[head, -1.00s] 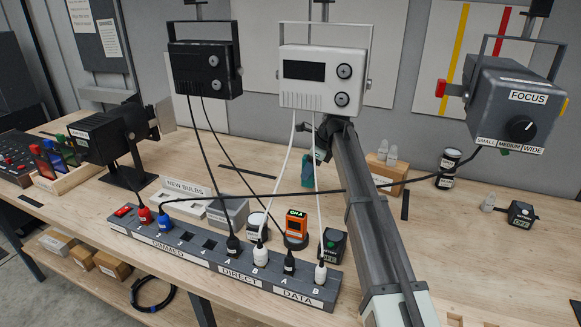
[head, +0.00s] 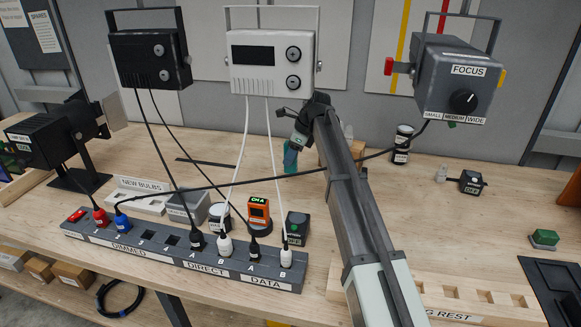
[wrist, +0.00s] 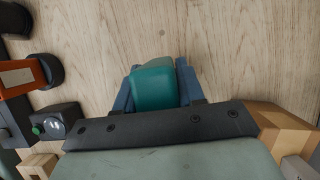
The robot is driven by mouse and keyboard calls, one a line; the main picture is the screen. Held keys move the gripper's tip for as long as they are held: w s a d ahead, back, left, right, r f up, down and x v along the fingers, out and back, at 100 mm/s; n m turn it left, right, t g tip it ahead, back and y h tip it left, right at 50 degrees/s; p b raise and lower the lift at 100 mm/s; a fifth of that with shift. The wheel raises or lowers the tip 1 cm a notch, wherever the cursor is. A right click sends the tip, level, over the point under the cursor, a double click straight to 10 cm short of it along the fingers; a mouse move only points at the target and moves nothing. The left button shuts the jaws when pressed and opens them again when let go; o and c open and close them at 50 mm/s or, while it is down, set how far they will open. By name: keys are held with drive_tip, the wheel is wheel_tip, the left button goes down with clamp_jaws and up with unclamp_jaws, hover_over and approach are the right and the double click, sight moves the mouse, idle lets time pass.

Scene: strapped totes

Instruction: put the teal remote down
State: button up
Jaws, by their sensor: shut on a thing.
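The teal remote (head: 290,158) is held in my gripper (head: 297,138), beyond the row of cables in the head view. It also shows in the wrist view (wrist: 153,88), between the two blue fingers of my gripper (wrist: 155,82), which are shut on its sides. Pale wooden worktop (wrist: 225,45) lies below and around it. I cannot tell whether the remote's lower end touches the wood or hangs above it. My arm partly hides the area right of it in the head view.
A grey power strip (head: 180,250) with plugs runs along the front. An orange device (head: 258,209) and a black box with a green button (head: 297,228) stand nearby. A wooden block (wrist: 283,130) is close right of my gripper.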

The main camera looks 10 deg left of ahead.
drive_tip(key=shift+f, duration=1.95)
drive_tip(key=shift+f, duration=0.15)
drive_tip(key=o, duration=1.1)
drive_tip(key=v, duration=1.2)
drive_tip(key=shift+w, duration=0.1)
